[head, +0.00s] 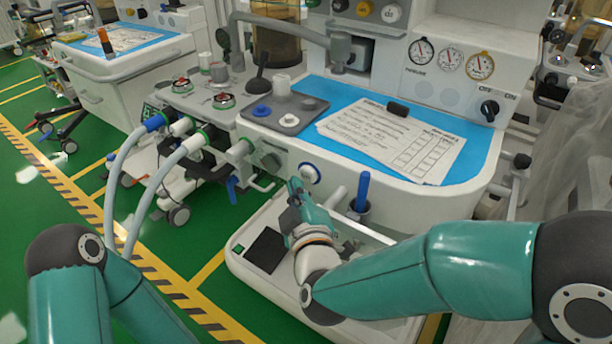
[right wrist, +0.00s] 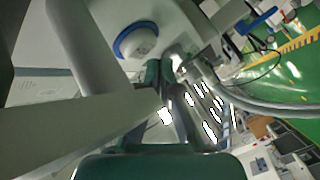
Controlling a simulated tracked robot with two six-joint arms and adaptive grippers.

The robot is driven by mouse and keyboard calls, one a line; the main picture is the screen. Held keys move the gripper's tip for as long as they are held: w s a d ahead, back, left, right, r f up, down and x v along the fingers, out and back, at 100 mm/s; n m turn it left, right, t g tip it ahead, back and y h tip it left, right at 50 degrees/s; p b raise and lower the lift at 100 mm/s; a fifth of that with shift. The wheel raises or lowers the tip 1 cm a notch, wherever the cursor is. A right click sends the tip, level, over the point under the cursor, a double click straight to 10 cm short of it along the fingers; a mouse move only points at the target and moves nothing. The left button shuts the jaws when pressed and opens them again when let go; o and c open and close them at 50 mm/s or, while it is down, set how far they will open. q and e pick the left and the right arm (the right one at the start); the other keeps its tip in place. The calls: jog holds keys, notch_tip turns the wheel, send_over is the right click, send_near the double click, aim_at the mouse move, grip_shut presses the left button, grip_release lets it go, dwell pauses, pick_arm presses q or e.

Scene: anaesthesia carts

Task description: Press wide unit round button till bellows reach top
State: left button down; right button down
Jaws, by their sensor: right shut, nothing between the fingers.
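The round button (head: 309,173), white with a blue ring, is on the front panel of the wide white unit (head: 408,196). It also shows in the right wrist view (right wrist: 138,42). My right gripper (head: 294,186) is shut and empty, with its tips just left of and below the button in the head view. In the right wrist view its fingertips (right wrist: 164,70) appear beside the button, apart from its face. The amber, see-through bellows housing (head: 276,38) stands at the top, cut off by the frame; the bellows' height cannot be told. My left gripper is out of view.
A blue upright handle (head: 362,192) stands right of the button. Corrugated hoses (head: 150,180) hang at left. Papers (head: 395,138) lie on the blue worktop mat (head: 340,98). A lower white shelf (head: 235,262) juts out under the panel.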

jog(key=shift+w+d, duration=0.1)
dwell(0.3)
jog(key=shift+w+d+r, duration=0.1)
jog(key=shift+w+d, duration=0.05)
jog(key=shift+w, duration=0.05)
